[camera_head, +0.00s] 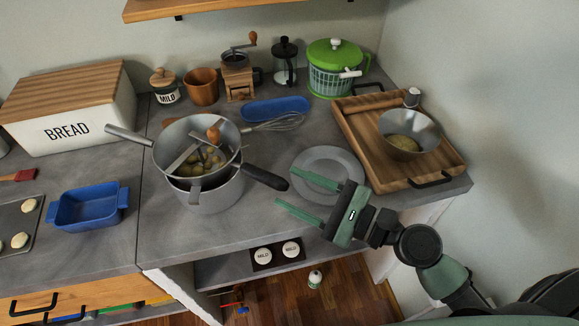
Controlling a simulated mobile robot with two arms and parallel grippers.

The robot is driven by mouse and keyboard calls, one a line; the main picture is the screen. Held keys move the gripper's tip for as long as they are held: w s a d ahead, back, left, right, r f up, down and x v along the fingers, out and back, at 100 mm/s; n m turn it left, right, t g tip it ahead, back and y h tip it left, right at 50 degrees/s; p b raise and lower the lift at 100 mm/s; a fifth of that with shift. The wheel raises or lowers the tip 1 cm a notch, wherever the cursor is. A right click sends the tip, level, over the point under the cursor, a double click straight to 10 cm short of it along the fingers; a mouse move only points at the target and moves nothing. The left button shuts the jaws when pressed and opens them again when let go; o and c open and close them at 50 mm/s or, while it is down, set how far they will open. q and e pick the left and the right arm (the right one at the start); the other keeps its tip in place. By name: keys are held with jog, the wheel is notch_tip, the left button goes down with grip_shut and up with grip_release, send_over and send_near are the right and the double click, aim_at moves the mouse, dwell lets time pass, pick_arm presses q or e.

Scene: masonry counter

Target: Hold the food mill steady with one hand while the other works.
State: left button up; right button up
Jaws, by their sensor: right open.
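The food mill (172,153) is a grey metal bowl with a crank, a wooden knob (214,134) and yellowish pieces inside. It sits on top of a grey pot (212,195) near the counter's front edge. A metal handle (128,134) sticks out to the left, and a dark handle (264,178) points right. My right gripper (296,194) is open and empty, to the right of the dark handle and apart from it. Its green fingers point left, over the front edge of a grey plate. My left gripper is not in view.
The grey plate (340,160) lies behind my right gripper. A wooden tray (366,139) with a metal bowl (409,136) is at the right. A whisk (280,122) and blue dish (262,108) lie behind the mill. A blue baking dish (88,208) is left. The counter's front edge is close.

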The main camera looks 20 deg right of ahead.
aim_at(242, 166)
jog(key=w+a+p, duration=0.1)
jog(key=w+a+r+p, duration=0.1)
jog(key=a, duration=0.1)
jog(key=shift+w+a+p, duration=0.2)
jog(key=shift+w+p, duration=0.05)
jog(key=shift+p, duration=0.05)
jog(key=shift+f+p+x, duration=0.15)
jog(key=shift+p+x, duration=0.1)
jog(key=shift+x, duration=0.55)
jog(key=shift+f+p+x, duration=0.1)
jog(key=shift+p+x, duration=0.1)
jog(key=shift+x, duration=0.55)
jog(key=c, duration=0.9)
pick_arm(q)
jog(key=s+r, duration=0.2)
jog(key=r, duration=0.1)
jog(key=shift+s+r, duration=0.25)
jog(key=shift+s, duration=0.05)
pick_arm(e)
grip_shut()
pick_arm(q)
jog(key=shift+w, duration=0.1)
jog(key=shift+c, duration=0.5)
